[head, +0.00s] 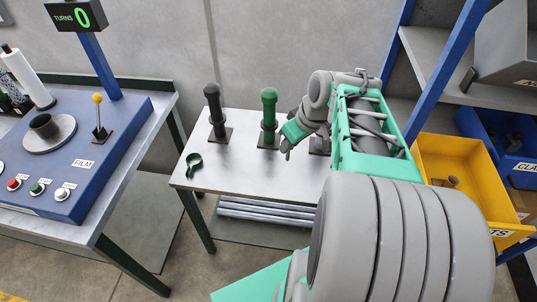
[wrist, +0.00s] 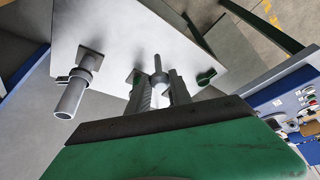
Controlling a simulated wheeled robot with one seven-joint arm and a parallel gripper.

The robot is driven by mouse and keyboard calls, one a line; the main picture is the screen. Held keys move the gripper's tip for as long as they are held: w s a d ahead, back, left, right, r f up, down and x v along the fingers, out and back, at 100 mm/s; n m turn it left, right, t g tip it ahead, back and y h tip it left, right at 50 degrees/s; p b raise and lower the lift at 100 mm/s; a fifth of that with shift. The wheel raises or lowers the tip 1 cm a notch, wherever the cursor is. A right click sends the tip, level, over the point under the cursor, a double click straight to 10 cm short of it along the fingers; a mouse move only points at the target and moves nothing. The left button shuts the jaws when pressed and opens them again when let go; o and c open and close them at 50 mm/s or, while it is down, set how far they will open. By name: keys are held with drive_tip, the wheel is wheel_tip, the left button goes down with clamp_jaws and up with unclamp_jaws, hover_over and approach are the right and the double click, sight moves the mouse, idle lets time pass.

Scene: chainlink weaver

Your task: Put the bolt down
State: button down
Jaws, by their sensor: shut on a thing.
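My gripper (wrist: 160,88) is shut on a small grey bolt (wrist: 157,63), held between its two fingers above the steel table in the wrist view. The bolt's shank points away from the gripper. In the head view my gripper (head: 285,150) is just right of the green post (head: 269,118), over the table (head: 235,180). The bolt cannot be made out there. A dark green open clamp (head: 194,164) lies on the table's left part; it also shows in the wrist view (wrist: 206,77). A grey post (wrist: 72,97) with a ring around it stands left in the wrist view.
A black post (head: 214,108) stands left of the green one. The table's front middle is bare. At right, a yellow bin (head: 463,160) holds a bolt or two, with a blue bin (head: 487,130) behind. A blue control panel (head: 95,150) with a lever is at left.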

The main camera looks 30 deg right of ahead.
drive_tip(key=s+d+f+n+y+b, duration=0.2)
drive_tip(key=s+d+f+n+b, duration=0.35)
drive_tip(key=s+d, duration=1.05)
drive_tip(key=shift+m+g, duration=0.3)
drive_tip(key=shift+m, duration=0.45)
drive_tip(key=shift+w+a+f+p, duration=0.3)
drive_tip(key=shift+w+f+p, duration=0.05)
drive_tip(key=shift+w+f, duration=2.15)
drive_tip(key=shift+w+a+f+p, duration=0.3)
drive_tip(key=shift+w+f+p, duration=0.1)
drive_tip(key=shift+w+f, duration=2.05)
drive_tip(key=shift+w+a+f+p, duration=0.35)
drive_tip(key=shift+w+f, duration=1.9)
drive_tip(key=shift+f, duration=0.45)
drive_tip(key=c, duration=1.2)
unclamp_jaws()
drive_tip(key=shift+d, duration=0.1)
drive_tip(key=shift+o, duration=0.2)
drive_tip(key=shift+r, duration=0.15)
